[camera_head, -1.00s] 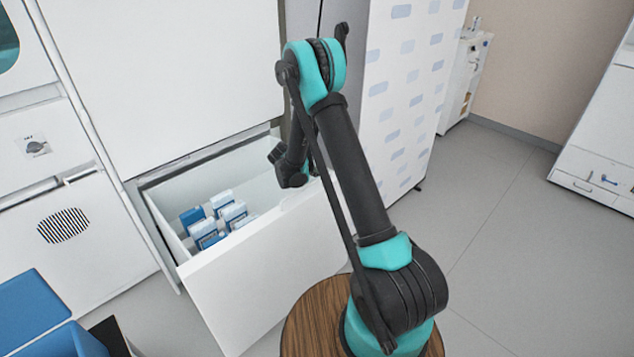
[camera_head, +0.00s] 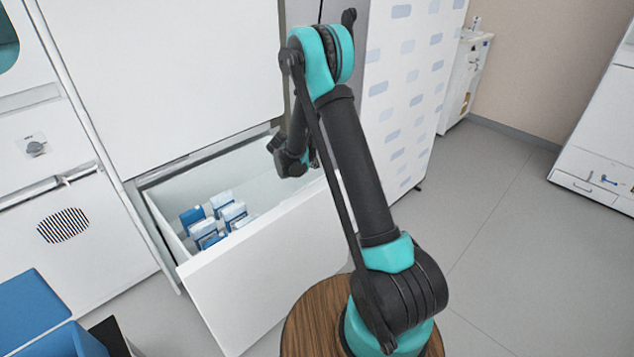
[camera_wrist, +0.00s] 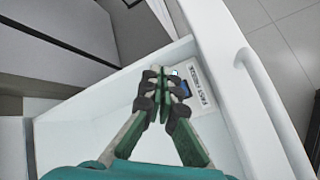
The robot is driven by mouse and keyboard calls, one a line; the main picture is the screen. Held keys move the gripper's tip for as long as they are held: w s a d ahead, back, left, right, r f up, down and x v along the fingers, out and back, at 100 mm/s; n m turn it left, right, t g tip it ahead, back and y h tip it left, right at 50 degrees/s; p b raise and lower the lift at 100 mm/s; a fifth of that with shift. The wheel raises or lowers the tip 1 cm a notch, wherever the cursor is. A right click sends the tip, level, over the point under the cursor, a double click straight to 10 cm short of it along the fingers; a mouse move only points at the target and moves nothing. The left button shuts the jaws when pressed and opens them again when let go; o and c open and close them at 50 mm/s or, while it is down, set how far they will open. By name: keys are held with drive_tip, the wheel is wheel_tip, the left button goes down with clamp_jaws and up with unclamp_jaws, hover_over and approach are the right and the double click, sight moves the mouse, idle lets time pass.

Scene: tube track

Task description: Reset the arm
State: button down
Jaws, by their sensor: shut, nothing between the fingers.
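My arm stands in front of the open drawer in the head view, with its wrist (camera_head: 290,158) over the drawer's far right part. My fingers are hidden there by the arm. In the wrist view my gripper (camera_wrist: 163,78) is shut and empty, with its fingertips together. It is above the white drawer (camera_wrist: 222,62), whose rim and inner wall surround it in the picture. I cannot tell the exact height of the fingertips over the drawer floor.
The open drawer (camera_head: 270,268) holds several blue and white packs (camera_head: 213,218) at its left. A label (camera_wrist: 198,90) shows inside it in the wrist view. A patterned white cabinet (camera_head: 405,95) stands behind my arm. A blue box (camera_head: 35,310) is at lower left. The floor at right is clear.

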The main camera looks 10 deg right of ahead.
drive_tip(key=s+d+r+m, duration=0.1)
drive_tip(key=s+r, duration=0.1)
drive_tip(key=s+d+r+m+y, duration=0.1)
drive_tip(key=s+r, duration=0.1)
drive_tip(key=s, duration=0.1)
drive_tip(key=s+d+r+m+g, duration=0.1)
drive_tip(key=s+r, duration=0.1)
drive_tip(key=shift+s+d+m, duration=0.15)
drive_tip(key=shift+d+m, duration=0.05)
drive_tip(key=shift+m, duration=0.2)
drive_tip(key=s+r+m+y, duration=0.2)
drive_tip(key=s+m, duration=0.4)
drive_tip(key=s, duration=1.1)
drive_tip(key=s+d+r+m+g+y, duration=0.1)
drive_tip(key=s+m, duration=0.6)
drive_tip(key=s, duration=0.9)
drive_tip(key=shift+s+r+m+y, duration=0.3)
drive_tip(key=shift+s+r+y, duration=0.15)
drive_tip(key=shift+y, duration=0.95)
drive_tip(key=shift+w+d, duration=0.1)
